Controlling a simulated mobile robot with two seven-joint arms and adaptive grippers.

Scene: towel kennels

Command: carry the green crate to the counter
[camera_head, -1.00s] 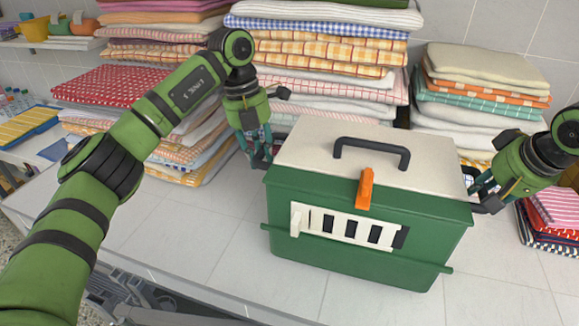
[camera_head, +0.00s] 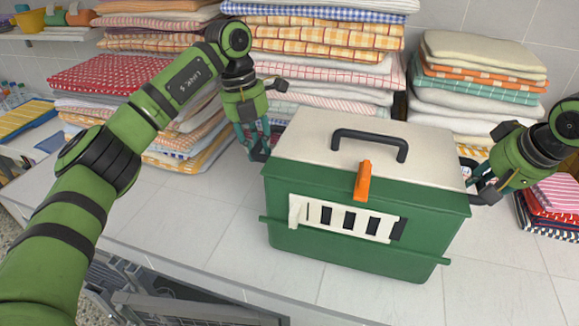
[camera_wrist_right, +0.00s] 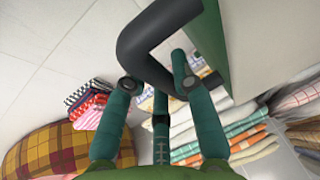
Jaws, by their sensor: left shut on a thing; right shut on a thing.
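The green crate (camera_head: 350,255) has a pale lid (camera_head: 310,130), a black top handle (camera_head: 370,138), an orange latch (camera_head: 363,180) and a white barred front panel (camera_head: 345,218). In the head view it is upright over the tiled counter (camera_head: 200,230); I cannot tell whether its base touches the counter. My left gripper (camera_head: 260,150) is shut at its left side; the grip itself is partly hidden. My right gripper (camera_head: 478,188) is shut on the black side handle, which shows in the right wrist view (camera_wrist_right: 145,40).
Folded towel stacks stand behind the crate on the left (camera_head: 190,110), in the middle (camera_head: 325,60) and on the right (camera_head: 475,75). Red and striped towels (camera_head: 550,205) lie at the far right, close to my right gripper. The counter left of the crate is clear.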

